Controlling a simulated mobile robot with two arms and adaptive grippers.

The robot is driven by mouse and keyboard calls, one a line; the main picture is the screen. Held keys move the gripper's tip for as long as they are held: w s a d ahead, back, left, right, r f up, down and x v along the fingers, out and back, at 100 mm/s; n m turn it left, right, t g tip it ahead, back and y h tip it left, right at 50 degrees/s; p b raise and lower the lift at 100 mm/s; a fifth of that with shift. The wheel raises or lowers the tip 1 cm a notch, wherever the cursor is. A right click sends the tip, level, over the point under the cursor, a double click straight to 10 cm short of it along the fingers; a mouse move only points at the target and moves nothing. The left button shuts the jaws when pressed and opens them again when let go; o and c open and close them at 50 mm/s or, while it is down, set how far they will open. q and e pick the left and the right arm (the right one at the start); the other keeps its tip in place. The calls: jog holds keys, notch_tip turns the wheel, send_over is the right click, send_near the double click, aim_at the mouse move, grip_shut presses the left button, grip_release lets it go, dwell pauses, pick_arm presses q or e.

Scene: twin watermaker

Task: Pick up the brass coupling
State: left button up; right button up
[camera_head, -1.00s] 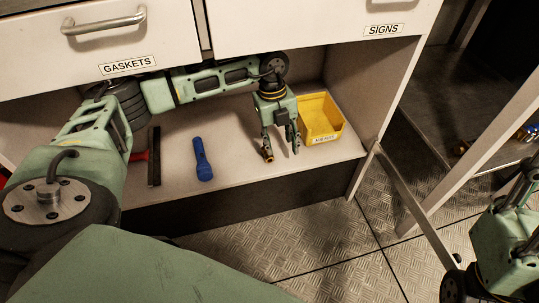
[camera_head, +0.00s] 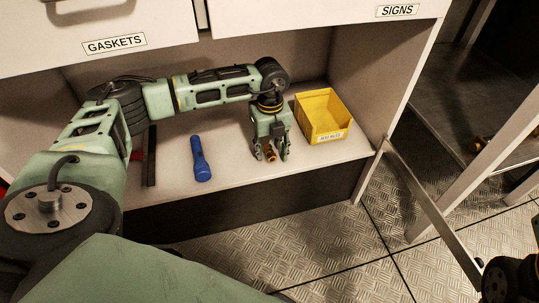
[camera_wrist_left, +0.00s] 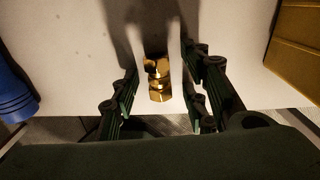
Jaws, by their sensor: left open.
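The brass coupling (camera_wrist_left: 159,82) lies on the white shelf (camera_head: 232,172) close to its front edge. In the left wrist view it sits between the two open fingers of my left gripper (camera_wrist_left: 160,105), with a gap on each side. In the head view the coupling (camera_head: 271,156) shows between the fingertips of my left gripper (camera_head: 271,152), which points down at the shelf. Part of my right arm shows at the lower right edge of the head view; its fingers are not visible.
A yellow bin (camera_head: 323,117) stands on the shelf just right of my left gripper. A blue flashlight (camera_head: 200,159) and a dark bar (camera_head: 151,156) lie to the left. Drawers labelled GASKETS and SIGNS overhang the shelf. A post (camera_head: 480,171) stands at the right.

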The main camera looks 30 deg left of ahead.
pick_arm(q)
jog(key=shift+c, duration=0.3)
grip_shut()
jog(key=shift+r, duration=0.2)
